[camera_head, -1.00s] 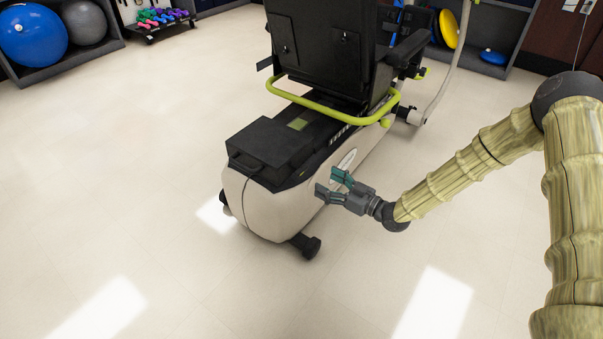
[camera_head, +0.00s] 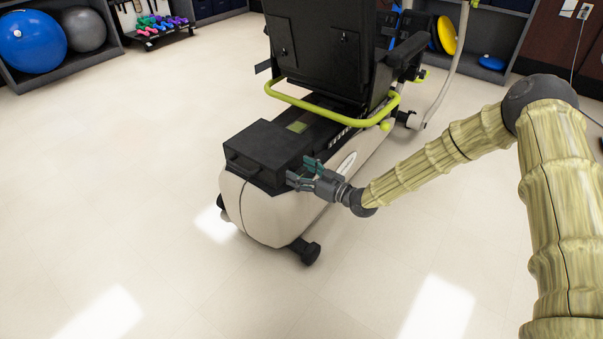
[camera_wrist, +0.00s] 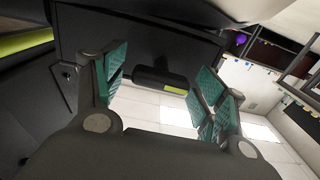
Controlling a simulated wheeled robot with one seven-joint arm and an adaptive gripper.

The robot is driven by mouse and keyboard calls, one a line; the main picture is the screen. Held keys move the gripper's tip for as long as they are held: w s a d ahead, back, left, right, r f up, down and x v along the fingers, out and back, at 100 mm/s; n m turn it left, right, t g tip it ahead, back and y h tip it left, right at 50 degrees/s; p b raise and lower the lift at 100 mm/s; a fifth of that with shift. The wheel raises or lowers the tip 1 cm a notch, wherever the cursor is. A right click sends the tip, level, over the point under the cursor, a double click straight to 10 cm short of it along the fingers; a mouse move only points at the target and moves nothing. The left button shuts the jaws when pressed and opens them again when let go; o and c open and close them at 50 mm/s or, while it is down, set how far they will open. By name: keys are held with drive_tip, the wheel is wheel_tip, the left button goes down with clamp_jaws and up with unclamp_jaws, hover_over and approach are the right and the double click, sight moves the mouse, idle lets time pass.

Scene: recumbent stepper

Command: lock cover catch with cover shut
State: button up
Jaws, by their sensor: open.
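The black box-shaped cover (camera_head: 266,143) sits on the rear end of the recumbent stepper (camera_head: 262,214). It looks flat and shut, with a dark handle-like part on its left end face. My gripper (camera_head: 302,171) is open and empty at the right side of the cover, close to it; contact cannot be told. In the wrist view, the open teal fingers of my gripper (camera_wrist: 163,88) stand either side of a dark bar-like part (camera_wrist: 158,76) with a yellow-green strip, beyond the fingertips. I cannot tell for certain whether this is the catch, or its position.
The seat back (camera_head: 318,50) and green rail (camera_head: 330,112) rise beyond the cover. A rear wheel (camera_head: 311,253) sticks out near the floor. Exercise balls (camera_head: 33,38) and a dumbbell rack (camera_head: 158,28) stand far back. The floor at left and front is clear.

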drive_tip(key=c, duration=1)
drive_tip(key=shift+c, duration=0.2)
